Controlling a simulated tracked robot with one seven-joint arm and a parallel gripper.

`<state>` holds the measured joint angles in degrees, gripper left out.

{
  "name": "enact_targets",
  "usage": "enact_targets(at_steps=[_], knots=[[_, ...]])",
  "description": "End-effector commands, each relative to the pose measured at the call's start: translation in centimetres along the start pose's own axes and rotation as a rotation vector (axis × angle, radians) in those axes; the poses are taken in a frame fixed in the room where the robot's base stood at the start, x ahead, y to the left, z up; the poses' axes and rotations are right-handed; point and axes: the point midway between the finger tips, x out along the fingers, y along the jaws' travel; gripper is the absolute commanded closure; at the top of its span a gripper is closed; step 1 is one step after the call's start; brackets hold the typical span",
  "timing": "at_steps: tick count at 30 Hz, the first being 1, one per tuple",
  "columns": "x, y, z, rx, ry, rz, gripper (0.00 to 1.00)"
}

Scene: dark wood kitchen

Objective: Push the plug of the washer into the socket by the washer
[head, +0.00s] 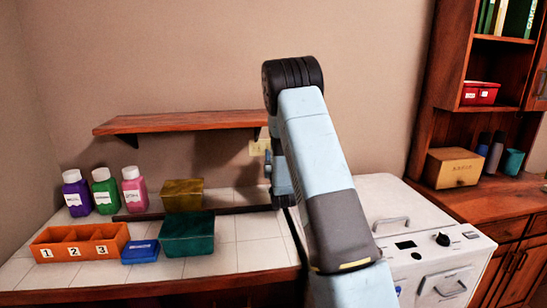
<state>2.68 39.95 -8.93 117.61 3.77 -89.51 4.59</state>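The washer (410,215) is the white machine at the right, with a dial, a small display and handles on it. A pale yellowish wall plate (257,147), which looks like the socket, is on the back wall under the shelf's right end, just left of my arm. My arm rises in front of the washer, bends at a black joint and drops behind its own near link. My gripper is hidden or nearly hidden there, close to the wall plate in the picture. I cannot tell whether it is open or shut. I cannot make out the plug.
A wooden shelf (180,122) juts from the wall. The tiled counter (235,258) holds three bottles (105,190), a numbered orange box (80,243), a blue box (140,251), a teal box (187,235) and a yellowish box (183,195). A wooden cabinet (455,130) stands at the right.

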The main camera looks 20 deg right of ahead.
Motion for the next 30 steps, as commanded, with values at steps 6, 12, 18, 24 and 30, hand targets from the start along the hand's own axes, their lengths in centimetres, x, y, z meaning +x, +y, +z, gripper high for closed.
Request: enact_targets(at_steps=[6,12,18,24,30], knots=[[0.9,0.0,0.4,0.000,0.001,0.000,0.87],[2.4,0.0,1.0,0.000,0.000,0.000,0.87],[3.9,0.0,1.6,0.000,0.000,0.000,0.87],[4.8,0.0,2.0,0.000,0.000,0.000,0.87],[5.3,0.0,2.2,0.000,-0.001,0.000,0.87]])
